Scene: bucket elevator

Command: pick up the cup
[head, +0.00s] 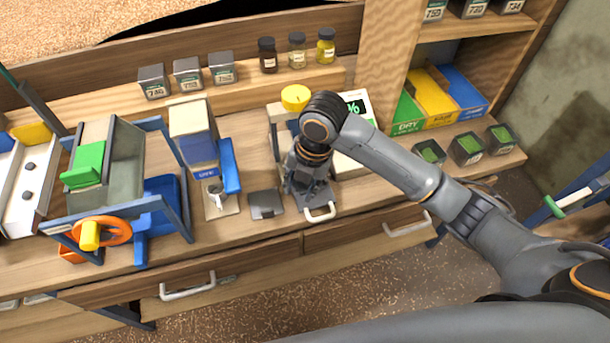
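I cannot make out a cup for certain. A small pale item (215,190) stands under the blue and white dispenser (194,140) left of centre, too small to identify. My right gripper (309,192) points down over the counter, in front of the white box with the green display (355,106). Its fingers are dark and blurred together, so I cannot tell whether they are open or shut, or hold anything. A pale loop handle (320,213) shows just below the fingers. The wrist hides what lies behind it. My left gripper is out of view.
A dark square plate (266,204) lies left of my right gripper. A blue-framed machine with an orange wheel (104,231) stands at left. Jars (297,50) and labelled tins (187,73) line the back ledge. Shelves with coloured boxes (434,95) stand at right.

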